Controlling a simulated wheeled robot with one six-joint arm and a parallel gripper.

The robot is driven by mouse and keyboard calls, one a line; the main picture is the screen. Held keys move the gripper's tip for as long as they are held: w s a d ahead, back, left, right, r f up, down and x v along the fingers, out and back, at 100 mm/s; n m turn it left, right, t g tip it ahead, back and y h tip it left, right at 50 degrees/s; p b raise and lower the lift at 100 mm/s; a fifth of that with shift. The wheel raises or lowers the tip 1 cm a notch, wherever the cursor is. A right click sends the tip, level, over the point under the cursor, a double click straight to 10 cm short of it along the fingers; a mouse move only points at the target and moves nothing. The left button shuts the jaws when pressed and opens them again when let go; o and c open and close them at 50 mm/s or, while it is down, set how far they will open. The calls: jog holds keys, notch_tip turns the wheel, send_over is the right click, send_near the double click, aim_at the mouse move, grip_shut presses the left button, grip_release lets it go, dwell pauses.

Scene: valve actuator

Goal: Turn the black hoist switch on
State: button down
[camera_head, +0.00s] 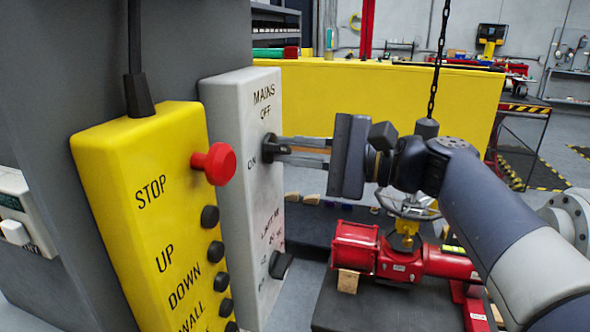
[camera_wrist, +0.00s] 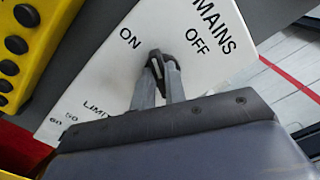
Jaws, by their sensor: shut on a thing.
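A black rotary switch (camera_head: 268,149) sits on the pale grey box (camera_head: 228,125), below the words MAINS and OFF and right of ON. It also shows in the wrist view (camera_wrist: 154,56), between the ON and OFF labels. My gripper (camera_head: 287,150) comes in from the right, with its two thin fingers closed on the switch handle. In the wrist view the gripper (camera_wrist: 160,70) has one finger on each side of the handle. The fingers partly hide the handle, so I cannot tell exactly which label it points to.
A yellow pendant (camera_head: 150,200) with a red STOP button (camera_head: 214,164) and several black buttons stands close left of the box. A second black switch (camera_head: 280,265) is lower on the box. A red valve actuator (camera_head: 400,255) lies below my arm, under a hanging chain (camera_head: 438,70).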

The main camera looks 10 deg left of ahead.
jog(key=shift+f+n+b, duration=0.15)
jog(key=shift+n+b, duration=0.75)
jog(key=shift+n, duration=0.1)
jog(key=shift+f+n+b, duration=0.1)
jog(key=shift+n+b, duration=0.8)
jog(key=shift+n, duration=0.1)
jog(key=c, duration=1.4)
grip_release()
jog(key=shift+c, duration=0.2)
jog(key=d, duration=1)
jog(key=shift+s+d, duration=0.4)
jog(key=shift+s, duration=0.05)
jog(key=a, duration=1)
jog(key=shift+w+a+r, duration=0.1)
jog(key=shift+w+a, duration=0.3)
